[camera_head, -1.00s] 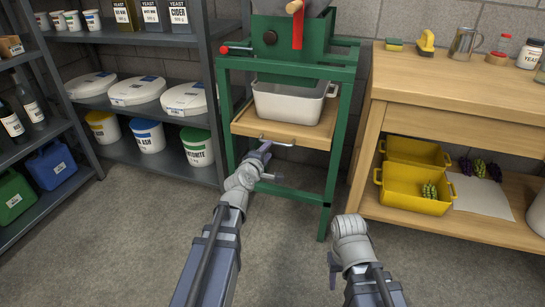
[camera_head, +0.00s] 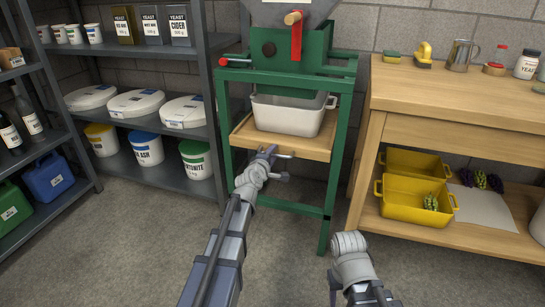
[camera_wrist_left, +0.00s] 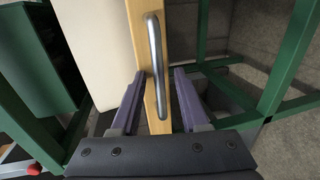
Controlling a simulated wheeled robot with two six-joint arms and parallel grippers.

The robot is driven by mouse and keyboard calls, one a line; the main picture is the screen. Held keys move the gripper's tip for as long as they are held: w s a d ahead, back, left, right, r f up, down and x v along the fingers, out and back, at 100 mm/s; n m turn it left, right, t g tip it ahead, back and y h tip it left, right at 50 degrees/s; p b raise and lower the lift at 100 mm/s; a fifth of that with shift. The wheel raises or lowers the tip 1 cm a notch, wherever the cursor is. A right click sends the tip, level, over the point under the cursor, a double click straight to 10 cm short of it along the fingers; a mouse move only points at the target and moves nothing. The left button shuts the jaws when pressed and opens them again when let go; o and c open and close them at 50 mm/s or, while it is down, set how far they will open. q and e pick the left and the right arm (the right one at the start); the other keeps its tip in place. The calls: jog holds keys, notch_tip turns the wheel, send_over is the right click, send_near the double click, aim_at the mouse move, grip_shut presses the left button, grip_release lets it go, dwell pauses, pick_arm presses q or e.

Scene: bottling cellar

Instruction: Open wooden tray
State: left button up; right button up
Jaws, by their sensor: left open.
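The wooden tray (camera_head: 244,138) is a light wood board with a metal bar handle (camera_wrist_left: 155,62) on its front. It sits in the green press stand under a white tub (camera_head: 288,115). The tray front (camera_wrist_left: 136,12) also shows in the left wrist view. My left gripper (camera_head: 268,152) is at the tray's front by the handle. In the left wrist view its two purple fingers (camera_wrist_left: 158,84) are open, with the lower handle end and wood edge between them. I cannot tell whether they touch. My right arm shows at lower right; its fingers are not visible.
The green stand (camera_head: 336,150) has legs and a low crossbar around the tray. A grey shelf (camera_head: 200,60) is left. A wooden workbench (camera_head: 460,105) with yellow bins (camera_head: 410,208) is right. The floor in front is clear.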

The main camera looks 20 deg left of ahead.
pick_arm(q)
grip_shut()
dwell(0.3)
dwell(1.1)
